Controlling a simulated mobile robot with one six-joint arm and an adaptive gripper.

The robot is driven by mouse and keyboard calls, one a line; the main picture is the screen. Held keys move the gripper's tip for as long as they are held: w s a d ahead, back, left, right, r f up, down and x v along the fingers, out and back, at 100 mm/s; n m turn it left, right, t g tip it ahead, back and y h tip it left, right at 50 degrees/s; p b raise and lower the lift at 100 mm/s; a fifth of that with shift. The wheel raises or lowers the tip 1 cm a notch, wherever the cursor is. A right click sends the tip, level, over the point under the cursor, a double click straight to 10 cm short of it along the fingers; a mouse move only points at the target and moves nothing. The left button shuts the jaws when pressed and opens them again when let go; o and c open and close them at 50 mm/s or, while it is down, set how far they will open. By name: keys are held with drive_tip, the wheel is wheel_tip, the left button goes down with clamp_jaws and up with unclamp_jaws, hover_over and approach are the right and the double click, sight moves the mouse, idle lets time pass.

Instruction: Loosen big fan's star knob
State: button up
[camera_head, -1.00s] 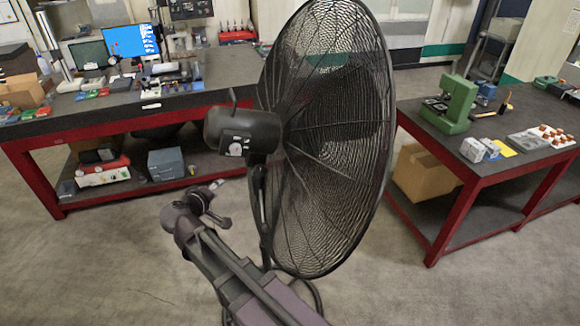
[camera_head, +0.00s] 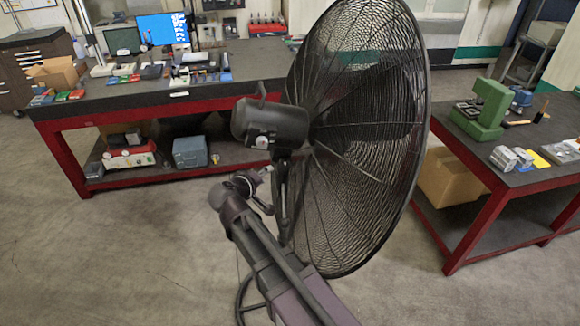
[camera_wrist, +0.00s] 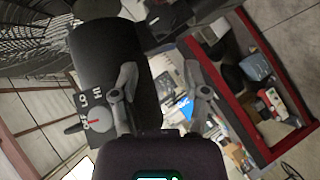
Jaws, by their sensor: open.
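The big fan has a large dark wire cage (camera_head: 365,130), seen from its side and rear in the head view. Its black motor housing (camera_head: 270,122) carries a small switch dial and sits on a dark stand pole (camera_head: 283,200). In the wrist view the housing (camera_wrist: 105,60) fills the upper left, with its OFF, LO and HI dial (camera_wrist: 92,116) facing me. My gripper (camera_head: 266,186) is open and empty, just below the housing and left of the pole. In the wrist view its fingers (camera_wrist: 158,80) stand apart beside the housing. I cannot clearly make out the star knob.
A red-framed workbench (camera_head: 165,102) with a monitor and tools stands behind at the left. Another red-framed bench (camera_head: 520,180), with a green press (camera_head: 484,110), stands right of the fan. The floor at the front left is clear.

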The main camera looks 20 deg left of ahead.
sight(284, 166)
drive_tip(key=o, duration=0.4)
drive_tip(key=shift+w, duration=0.1)
drive_tip(key=b+x, duration=0.5)
drive_tip(key=x, duration=0.8)
drive_tip(key=shift+w+d+f, duration=0.1)
drive_tip(key=shift+w+f, duration=0.05)
drive_tip(key=shift+w, duration=0.15)
